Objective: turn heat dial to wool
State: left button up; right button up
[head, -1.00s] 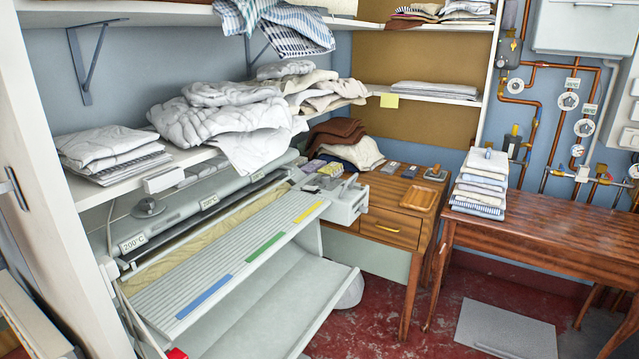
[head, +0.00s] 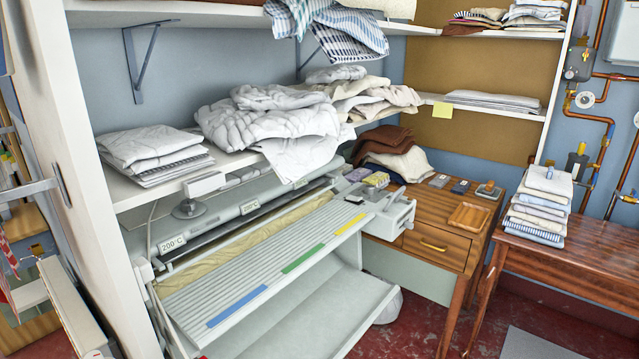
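The rotary ironer (head: 275,285) stands under the shelf in the middle of the head view. Its slatted front board carries a blue, a green and a yellow strip. Temperature labels, one reading 200°C (head: 172,244), sit along its roller cover. A grey box-shaped end unit (head: 392,212) is at its right end. A round dark grey knob or disc (head: 188,208) sits on top near the left end. I cannot make out any dial marked wool. Neither of my grippers shows in this view.
A shelf (head: 150,194) with folded and crumpled laundry (head: 270,122) overhangs the ironer. A wooden cabinet (head: 425,245) stands to its right, then a wooden table (head: 560,258) with stacked linen (head: 538,210). A white upright panel (head: 85,150) is at the left.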

aim_at(370, 189)
jog(key=i+l+u, duration=0.3)
jog(key=l+u, duration=0.3)
jog(key=i+l+u, duration=0.15)
jog(key=l+u, duration=0.15)
jog(key=i+l+u, duration=0.1)
jog(key=l+u, duration=0.2)
jog(key=l, duration=0.1)
